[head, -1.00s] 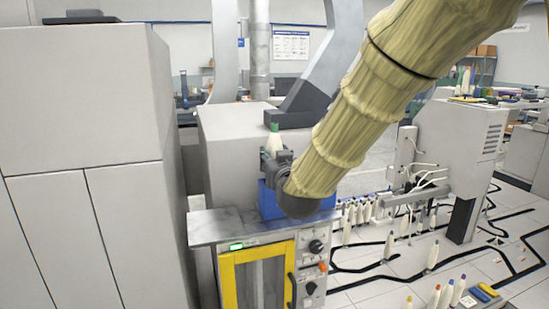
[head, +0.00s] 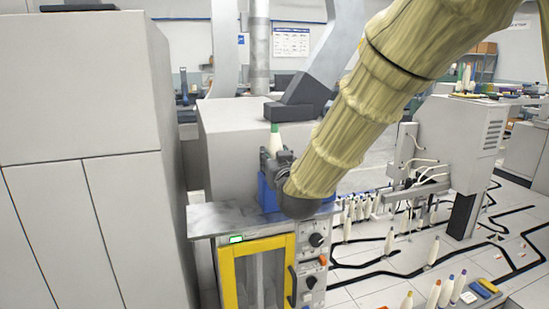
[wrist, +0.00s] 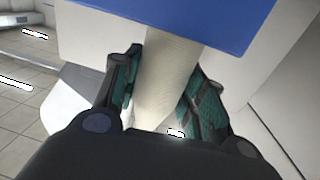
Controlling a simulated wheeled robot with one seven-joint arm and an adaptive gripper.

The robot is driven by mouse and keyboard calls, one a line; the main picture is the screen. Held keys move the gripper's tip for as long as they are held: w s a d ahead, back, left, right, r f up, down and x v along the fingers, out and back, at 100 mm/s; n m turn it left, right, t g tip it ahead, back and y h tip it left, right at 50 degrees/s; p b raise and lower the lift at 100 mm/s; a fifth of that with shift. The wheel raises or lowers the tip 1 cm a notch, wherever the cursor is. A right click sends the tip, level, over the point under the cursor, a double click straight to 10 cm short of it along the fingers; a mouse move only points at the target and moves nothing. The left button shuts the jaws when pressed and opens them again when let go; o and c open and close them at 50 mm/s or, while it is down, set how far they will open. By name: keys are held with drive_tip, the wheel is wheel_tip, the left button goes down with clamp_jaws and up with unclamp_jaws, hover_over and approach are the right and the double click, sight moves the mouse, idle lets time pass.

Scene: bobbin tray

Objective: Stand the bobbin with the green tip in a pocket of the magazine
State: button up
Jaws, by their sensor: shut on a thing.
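The bobbin with the green tip (head: 275,128) is upright in the head view, its pale body showing just above my gripper (head: 272,160). My gripper is shut on it. In the wrist view the pale bobbin (wrist: 163,82) stands between the two dark, green-padded fingers of my gripper (wrist: 165,100). The blue magazine (head: 266,196) stands on the grey worktop, mostly hidden behind my gripper and arm. Its blue side (wrist: 180,20) fills the top of the wrist view and meets the bobbin's wide end. I cannot tell whether that end is inside a pocket; the pockets are hidden.
The grey worktop (head: 215,220) tops a yellow-framed cabinet (head: 228,280). A tall grey cabinet (head: 85,100) closes off the left, and a grey machine housing (head: 228,150) stands behind. Several other bobbins stand on pegs along the floor track at the right.

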drive_tip(key=shift+f+b, duration=0.35)
drive_tip(key=shift+f, duration=0.15)
idle(0.3)
drive_tip(key=o, duration=1.1)
drive_tip(key=shift+o, duration=0.2)
drive_tip(key=shift+s, duration=0.1)
